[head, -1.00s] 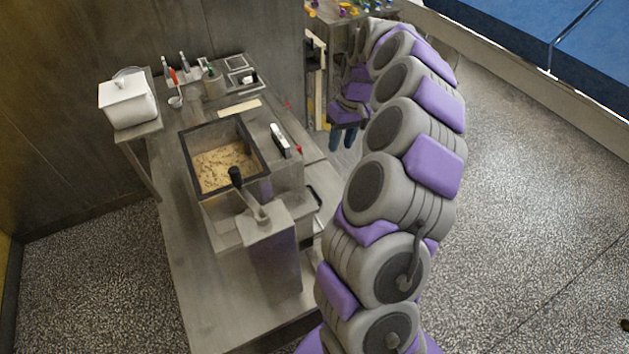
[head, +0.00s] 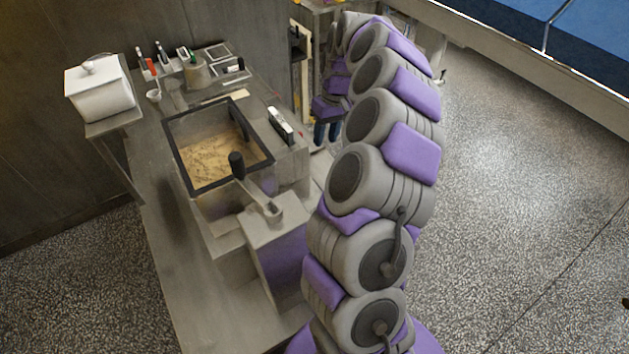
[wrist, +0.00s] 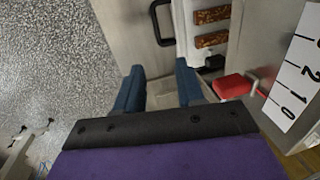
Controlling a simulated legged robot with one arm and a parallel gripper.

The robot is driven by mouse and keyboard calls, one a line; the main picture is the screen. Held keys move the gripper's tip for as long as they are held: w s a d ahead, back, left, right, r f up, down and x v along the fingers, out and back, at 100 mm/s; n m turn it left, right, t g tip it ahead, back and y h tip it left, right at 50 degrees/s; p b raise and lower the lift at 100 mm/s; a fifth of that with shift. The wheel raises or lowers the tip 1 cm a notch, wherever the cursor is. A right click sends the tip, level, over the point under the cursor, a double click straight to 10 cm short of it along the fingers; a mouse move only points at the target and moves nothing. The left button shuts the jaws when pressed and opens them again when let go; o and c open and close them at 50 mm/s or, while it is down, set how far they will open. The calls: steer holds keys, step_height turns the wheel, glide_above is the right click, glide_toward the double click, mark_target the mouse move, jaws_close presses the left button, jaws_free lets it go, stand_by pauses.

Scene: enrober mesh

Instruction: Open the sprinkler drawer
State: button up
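A grey panel (wrist: 115,25) with a black D-shaped handle (wrist: 155,30) shows at the top of the wrist view; it looks like the drawer front, though I cannot be sure. My gripper (wrist: 159,70) has two blue fingers spread apart with nothing between them. The handle lies beyond the fingertips, apart from them. In the head view my gripper (head: 326,131) hangs just right of the machine on the metal table. The machine has an open hopper (head: 262,140) of tan grains.
A crank with a black knob (head: 237,163) stands at the hopper's front. In the wrist view, brown bars (wrist: 212,15), a red block (wrist: 233,86) and a numbered scale (wrist: 297,75) are to the right.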

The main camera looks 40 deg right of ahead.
steer(key=f+b, duration=0.1)
steer(key=f, duration=0.4)
steer(key=a+f+b, duration=0.1)
steer(key=f, duration=0.4)
steer(key=a+f+b, duration=0.1)
steer(key=f, duration=0.5)
steer(key=shift+a, duration=0.25)
steer(key=shift+w+d+f, duration=0.1)
steer(key=shift+d+f, duration=0.2)
steer(key=shift+f, duration=0.45)
steer(key=shift+a+r, duration=0.1)
steer(key=shift+a, duration=0.1)
steer(key=shift+a, duration=0.1)
steer(key=shift+c, duration=1.4)
jaws_close()
